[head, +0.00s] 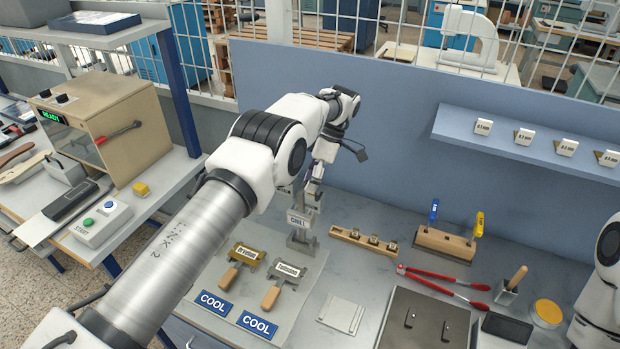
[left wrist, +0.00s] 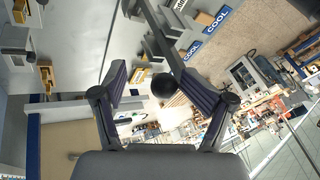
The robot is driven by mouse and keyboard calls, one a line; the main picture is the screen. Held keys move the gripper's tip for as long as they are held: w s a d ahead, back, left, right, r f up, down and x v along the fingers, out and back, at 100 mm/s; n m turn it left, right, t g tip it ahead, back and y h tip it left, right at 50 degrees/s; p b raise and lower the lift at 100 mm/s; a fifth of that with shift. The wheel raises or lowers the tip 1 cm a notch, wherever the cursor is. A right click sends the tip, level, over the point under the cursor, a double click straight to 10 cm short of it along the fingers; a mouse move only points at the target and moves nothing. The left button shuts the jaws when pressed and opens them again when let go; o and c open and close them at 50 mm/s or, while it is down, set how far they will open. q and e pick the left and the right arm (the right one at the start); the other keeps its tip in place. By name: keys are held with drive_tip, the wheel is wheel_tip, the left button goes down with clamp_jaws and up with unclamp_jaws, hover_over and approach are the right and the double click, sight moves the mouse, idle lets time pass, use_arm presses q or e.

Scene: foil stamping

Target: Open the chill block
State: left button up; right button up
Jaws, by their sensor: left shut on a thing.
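The chill block (head: 301,221) is a grey metal clamp-like stand with a CHILL label, upright at the back of the bench in the head view. Its grey upper parts (left wrist: 165,35) show in the left wrist view, with a black ball knob (left wrist: 164,86) between my fingers. My left gripper (head: 314,182) is above the block, pointing down, and is shut on the knob; it also shows in the left wrist view (left wrist: 150,80). My left arm crosses the head view and hides part of the bench. My right gripper is outside the view.
In front of the block, two wooden-handled tools (head: 243,260) lie near blue COOL signs (head: 257,324). A wooden rack (head: 365,241) stands just right of it, with red tongs (head: 440,286) farther right. A blue panel (head: 400,150) rises behind.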

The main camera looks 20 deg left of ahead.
use_arm(q)
drive_tip(key=shift+w+a+f, duration=0.1)
drive_tip(key=shift+w+a, duration=0.2)
drive_tip(key=shift+w, duration=0.1)
idle(0.3)
wheel_tip(320, 180, up, 10)
idle(0.5)
